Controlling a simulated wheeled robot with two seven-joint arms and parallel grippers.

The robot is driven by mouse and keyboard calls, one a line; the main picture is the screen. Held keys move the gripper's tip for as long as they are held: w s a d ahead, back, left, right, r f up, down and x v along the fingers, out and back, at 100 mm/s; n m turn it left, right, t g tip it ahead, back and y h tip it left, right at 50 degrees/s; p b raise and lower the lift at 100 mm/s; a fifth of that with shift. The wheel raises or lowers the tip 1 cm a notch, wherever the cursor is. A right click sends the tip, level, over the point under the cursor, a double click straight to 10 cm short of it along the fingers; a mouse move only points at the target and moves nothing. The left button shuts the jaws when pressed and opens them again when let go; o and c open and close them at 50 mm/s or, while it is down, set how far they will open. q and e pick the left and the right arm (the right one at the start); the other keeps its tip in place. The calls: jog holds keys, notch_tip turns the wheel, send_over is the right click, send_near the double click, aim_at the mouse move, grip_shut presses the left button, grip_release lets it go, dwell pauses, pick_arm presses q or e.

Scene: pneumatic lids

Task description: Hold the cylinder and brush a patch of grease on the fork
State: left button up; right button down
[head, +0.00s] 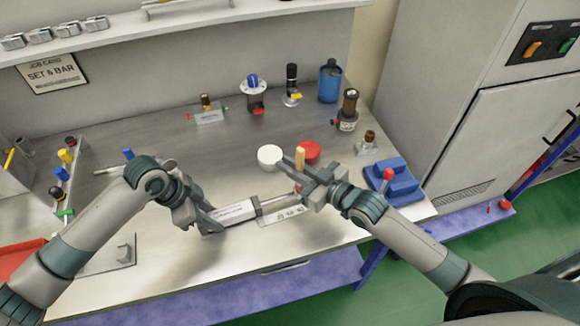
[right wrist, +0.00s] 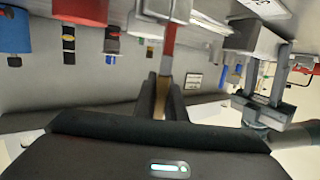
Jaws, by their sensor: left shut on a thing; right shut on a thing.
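The cylinder (head: 232,214), a grey block-like body with a printed label and a thin rod to the right, lies low over the bench. My left gripper (head: 208,222) is shut on its left end; the cylinder also shows in the right wrist view (right wrist: 252,38). My right gripper (head: 296,172) is shut on a brush (head: 300,157) with a wooden handle. In the right wrist view the brush (right wrist: 163,88) stands between the fingers, with a red part beyond them. The fork at the rod's right end is mostly hidden by my right gripper; I cannot tell contact or grease.
A white round tin (head: 270,155) and a red round piece (head: 309,151) stand just behind my right gripper. A blue stand (head: 392,182) is to the right. A blue cup (head: 329,83) and several fittings line the back. A red tray (head: 22,262) is at left.

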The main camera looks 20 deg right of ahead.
jog(key=shift+w+f, duration=0.1)
jog(key=shift+f, duration=0.1)
dwell(0.3)
jog(key=shift+w, duration=0.15)
jog(key=shift+w, duration=0.3)
jog(key=shift+s+r, duration=0.1)
jog(key=shift+s, duration=0.05)
dwell(0.4)
jog(key=shift+s, duration=0.3)
jog(key=shift+r, duration=0.1)
jog(key=shift+s, duration=0.2)
jog(key=shift+s, duration=0.3)
